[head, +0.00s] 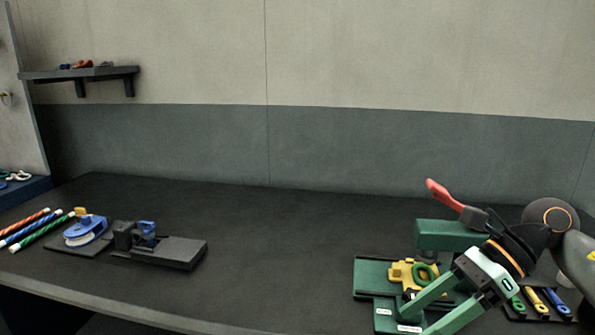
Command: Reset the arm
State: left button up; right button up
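My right arm comes in from the right edge. Its gripper (416,322) is open, with two green fingers spread apart and pointing down and to the left. Nothing shows between the fingers. The gripper is in front of a green bench device (372,273) with a red-handled lever (443,194), and it partly hides that device. A yellow part (401,271) with a green ring sits on the device, just behind the fingers. I cannot tell whether the fingers touch the device. My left gripper is not in view.
Striped rods (30,229), a blue dispenser-like tool (87,230) and a black fixture (175,250) lie on the left of the dark bench (280,255). Colored-handled tools (537,302) lie at right. A shelf (80,73) hangs on the wall. The bench middle is clear.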

jog(key=a+r+m+t+y+p, duration=0.2)
jog(key=a+m+y, duration=0.6)
jog(key=a+y, duration=0.25)
jog(key=w+d+f+m+t+h+p, duration=0.25)
jog(key=f+m+t+h, duration=0.45)
jog(key=m, duration=0.7)
jog(key=w+d+f+m+t+h+p, duration=0.1)
jog(key=w+d+f+m+t+h, duration=0.2)
jog(key=f+m+t, duration=0.85)
jog(key=s+d+f+m+g+h+p, duration=0.2)
jog(key=s+f+m+g+h, duration=0.6)
jog(key=s+f+m, duration=0.7)
jog(key=s+g, duration=0.2)
jog(key=s, duration=0.1)
jog(key=shift+s+f, duration=0.3)
jog(key=shift+f, duration=0.05)
jog(key=shift+d+m+g, duration=0.1)
jog(key=shift+m+g, duration=0.15)
